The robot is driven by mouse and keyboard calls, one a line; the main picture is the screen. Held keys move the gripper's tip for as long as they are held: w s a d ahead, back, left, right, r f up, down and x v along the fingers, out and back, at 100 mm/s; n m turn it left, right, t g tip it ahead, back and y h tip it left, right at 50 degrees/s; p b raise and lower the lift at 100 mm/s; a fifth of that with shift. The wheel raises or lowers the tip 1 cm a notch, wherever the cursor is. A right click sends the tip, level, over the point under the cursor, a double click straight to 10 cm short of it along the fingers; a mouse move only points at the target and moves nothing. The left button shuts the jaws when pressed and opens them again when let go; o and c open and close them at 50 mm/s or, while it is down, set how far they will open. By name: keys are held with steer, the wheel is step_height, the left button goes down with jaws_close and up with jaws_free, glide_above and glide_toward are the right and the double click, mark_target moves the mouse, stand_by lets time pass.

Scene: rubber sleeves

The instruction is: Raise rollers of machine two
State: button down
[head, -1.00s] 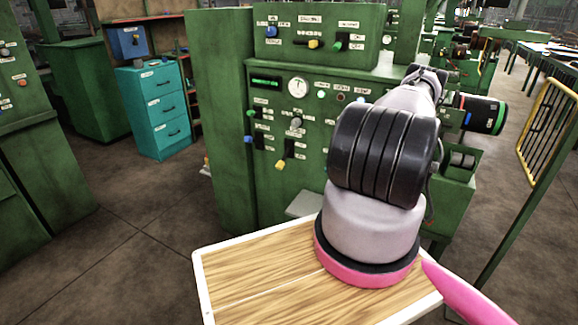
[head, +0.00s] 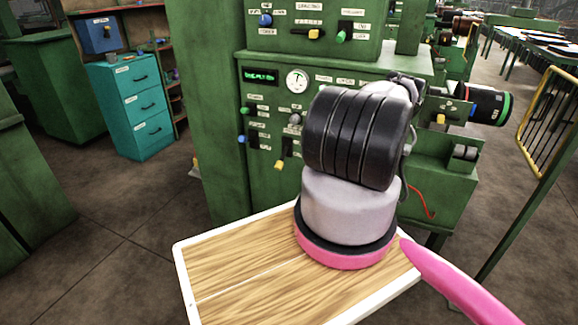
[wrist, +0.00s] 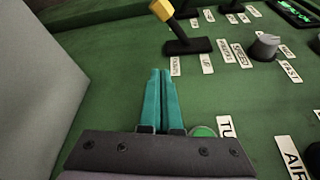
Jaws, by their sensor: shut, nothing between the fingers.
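A green machine (head: 222,110) stands in front of me in the head view. Its panel carries a lit display (head: 260,77), a round gauge (head: 297,80), several switches and a yellow-handled lever (head: 281,163). A dark roller (head: 490,105) with coloured end bands sticks out at its right side. In the wrist view my gripper (wrist: 160,72) is shut and empty, its teal fingers in front of the green panel. A yellow-handled lever (wrist: 162,9) on a black base is beyond the fingertips, apart from them. A grey knob (wrist: 264,46) is to the right. My arm hides the gripper in the head view.
A teal drawer cabinet (head: 134,106) and a blue box (head: 98,35) stand at the left. A yellow railing (head: 547,118) is at the right. In the wrist view a green button (wrist: 204,131) is partly hidden by my gripper. Floor shows at the left.

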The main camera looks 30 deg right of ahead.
mark_target(283, 158)
steer(key=x, duration=1)
steer(key=shift+a, duration=0.1)
steer(key=shift+s+a+r, duration=0.1)
steer(key=shift+a+r, duration=0.1)
steer(key=shift+a, duration=0.75)
steer(key=shift+a+r, duration=0.25)
steer(key=shift+a, duration=0.7)
